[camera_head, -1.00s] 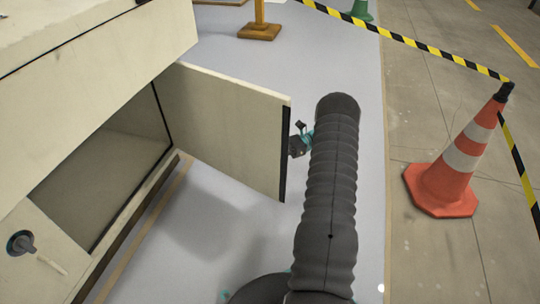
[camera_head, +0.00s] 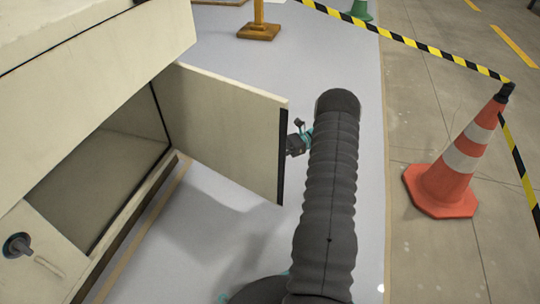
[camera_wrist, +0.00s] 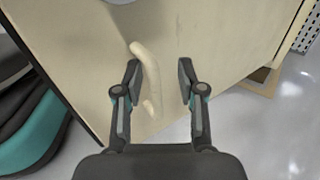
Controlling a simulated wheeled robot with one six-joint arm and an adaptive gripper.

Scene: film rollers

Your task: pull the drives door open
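The drives door (camera_head: 225,125) is a cream panel with a dark edge, standing wide open from the cabinet (camera_head: 95,105) in the head view. Its inner side faces that camera, and its handle is hidden there. In the wrist view the door's face (camera_wrist: 220,35) fills much of the picture, with a curved beige handle (camera_wrist: 150,75) on it. My gripper (camera_wrist: 159,72) is open, with the handle between its fingers, closer to the left finger. Whether they touch is unclear. In the head view part of my gripper (camera_head: 297,143) shows beyond the door's free edge.
The cabinet's open compartment (camera_head: 100,175) looks empty. A round dark latch (camera_head: 17,245) sits on the panel at lower left. An orange-white cone (camera_head: 455,170) with yellow-black tape (camera_head: 430,48) stands at right.

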